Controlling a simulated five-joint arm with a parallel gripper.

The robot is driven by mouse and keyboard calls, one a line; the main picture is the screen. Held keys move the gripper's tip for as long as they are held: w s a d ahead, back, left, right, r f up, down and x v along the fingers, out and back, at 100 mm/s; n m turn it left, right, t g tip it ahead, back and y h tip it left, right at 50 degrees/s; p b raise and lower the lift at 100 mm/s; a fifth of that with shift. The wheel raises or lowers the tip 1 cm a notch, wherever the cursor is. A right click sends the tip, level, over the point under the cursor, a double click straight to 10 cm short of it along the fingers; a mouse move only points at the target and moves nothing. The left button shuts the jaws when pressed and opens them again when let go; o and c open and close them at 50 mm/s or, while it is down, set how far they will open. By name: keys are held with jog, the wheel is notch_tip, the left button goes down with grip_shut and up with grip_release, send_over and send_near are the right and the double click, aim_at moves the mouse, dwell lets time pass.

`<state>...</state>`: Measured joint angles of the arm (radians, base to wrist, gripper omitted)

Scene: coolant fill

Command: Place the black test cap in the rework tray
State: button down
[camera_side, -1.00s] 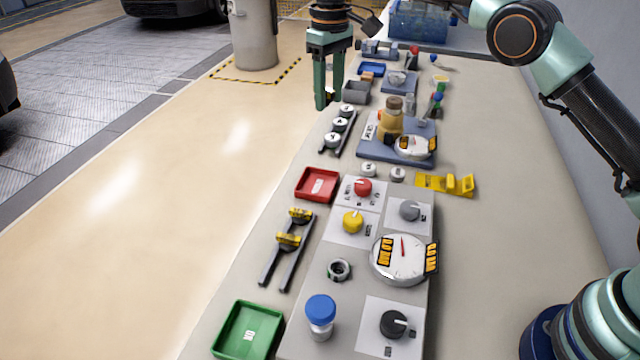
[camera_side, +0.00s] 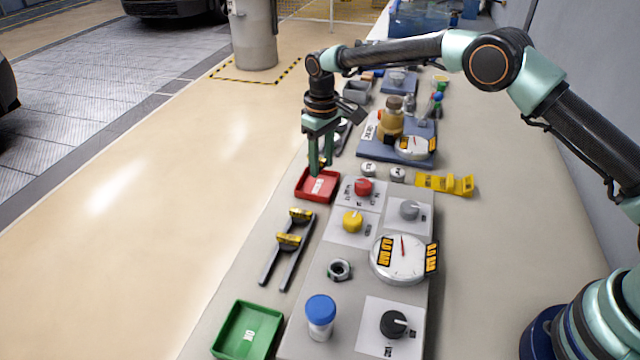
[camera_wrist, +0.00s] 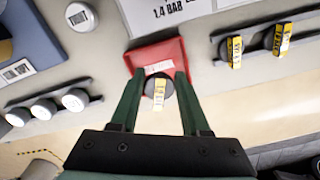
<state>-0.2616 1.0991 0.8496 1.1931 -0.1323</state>
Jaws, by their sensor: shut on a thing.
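In the wrist view my gripper (camera_wrist: 160,84) is shut on the black test cap (camera_wrist: 149,88), a dark round cap with a yellow labelled grip. The cap shows between the fingertips, over the red tray (camera_wrist: 172,50). I cannot tell whether it touches the tray floor. The red tray holds a white label too small to read; it is the likely rework tray. In the side view the fingers mostly hide the cap.
Two dark caps with yellow grips (camera_side: 289,241) sit on a rail (camera_side: 272,262) in front of the tray. Panels with a red knob (camera_side: 363,187) and a yellow knob (camera_side: 352,222) stand close at right. White-topped caps (camera_wrist: 45,108) sit on another rail. A green tray (camera_side: 218,346) stands nearest.

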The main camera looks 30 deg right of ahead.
aim_at(322, 167)
jog(key=shift+f, duration=2.3)
jog(key=shift+f, duration=0.15)
jog(key=c, duration=0.7)
grip_release()
jog(key=shift+o, duration=0.2)
